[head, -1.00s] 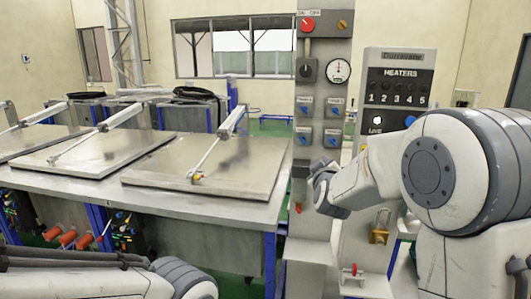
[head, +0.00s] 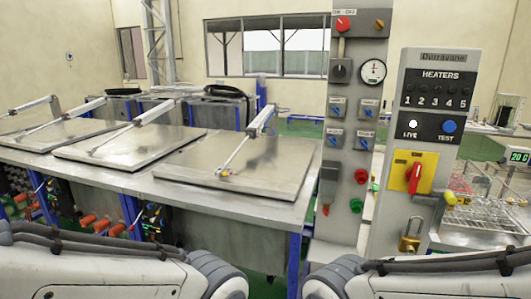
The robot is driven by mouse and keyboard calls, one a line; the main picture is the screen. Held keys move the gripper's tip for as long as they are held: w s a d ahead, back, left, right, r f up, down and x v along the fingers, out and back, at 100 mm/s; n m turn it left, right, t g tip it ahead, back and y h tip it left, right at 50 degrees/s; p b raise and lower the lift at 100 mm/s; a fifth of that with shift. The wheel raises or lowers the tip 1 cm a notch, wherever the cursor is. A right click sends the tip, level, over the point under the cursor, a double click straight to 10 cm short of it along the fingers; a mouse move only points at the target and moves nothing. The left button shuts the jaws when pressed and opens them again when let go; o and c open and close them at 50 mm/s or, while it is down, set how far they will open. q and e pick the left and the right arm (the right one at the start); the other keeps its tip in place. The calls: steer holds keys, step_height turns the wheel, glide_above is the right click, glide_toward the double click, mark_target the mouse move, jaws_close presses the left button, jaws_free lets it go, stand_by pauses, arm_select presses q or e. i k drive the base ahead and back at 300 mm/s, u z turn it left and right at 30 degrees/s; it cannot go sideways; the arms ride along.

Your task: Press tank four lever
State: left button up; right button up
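A tall grey control panel (head: 352,65) stands right of centre in the head view. Each has a small label plate, too small to read surely, so I cannot tell from the lettering which is tank four. Nothing touches the levers. Only links of my two arms show along the bottom edge, well below the levers. Both grippers are out of view.
Metal tanks with flat lids (head: 245,165) and lid cylinders (head: 263,121) fill the left. A heater panel (head: 431,87) with a red switch (head: 413,178) and a padlock (head: 410,243) stands to the right. A wire rack (head: 485,208) is at far right. Space before the levers is clear.

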mark_target(131, 228)
steer(key=u, duration=0.6)
steer(key=i, duration=1.85)
steer(key=u, duration=0.65)
